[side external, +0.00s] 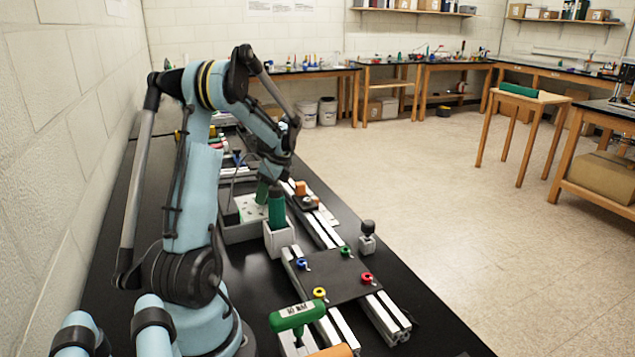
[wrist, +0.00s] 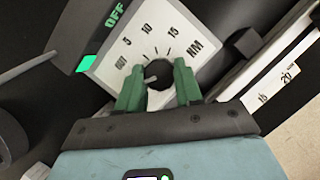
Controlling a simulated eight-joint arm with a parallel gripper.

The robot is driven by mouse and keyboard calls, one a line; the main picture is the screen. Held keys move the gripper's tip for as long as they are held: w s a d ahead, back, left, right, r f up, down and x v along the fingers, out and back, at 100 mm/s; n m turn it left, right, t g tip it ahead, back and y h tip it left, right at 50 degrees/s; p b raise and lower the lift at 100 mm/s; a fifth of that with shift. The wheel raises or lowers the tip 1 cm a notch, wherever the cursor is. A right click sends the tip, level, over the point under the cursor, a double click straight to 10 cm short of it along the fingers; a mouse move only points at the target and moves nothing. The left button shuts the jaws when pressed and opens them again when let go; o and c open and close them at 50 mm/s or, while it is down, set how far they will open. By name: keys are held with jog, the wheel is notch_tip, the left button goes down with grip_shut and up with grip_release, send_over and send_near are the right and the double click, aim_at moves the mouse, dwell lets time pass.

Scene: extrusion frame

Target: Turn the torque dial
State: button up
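The torque dial is a round black knob (wrist: 158,73) on a square white scale plate (wrist: 112,57) in the wrist view. The plate is marked OUT, 5, 10, 15 and NM. A pale mark on the knob lies toward its lower left, on the OUT side. My gripper (wrist: 158,66) has its two green fingers on either side of the knob, with narrow gaps seeming to show, so it looks open. In the side external view my gripper (side external: 271,212) points down over a white block (side external: 279,240). The knob is not visible there.
A dark box marked OFF with a green patch (wrist: 87,63) borders the plate. Aluminium rails (side external: 385,318) carry a dark plate (side external: 335,275) with several coloured rings. A green T-handle (side external: 297,316) stands in front. A small black-knobbed block (side external: 368,240) stands to the right.

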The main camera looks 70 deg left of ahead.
jog(key=shift+c, duration=1.3)
jog(key=shift+n, duration=0.8)
jog(key=o, duration=1)
jog(key=shift+o, duration=0.2)
jog(key=shift+r, duration=0.1)
jog(key=v, duration=1.2)
jog(key=shift+w+a, duration=0.15)
jog(key=shift+a, duration=0.1)
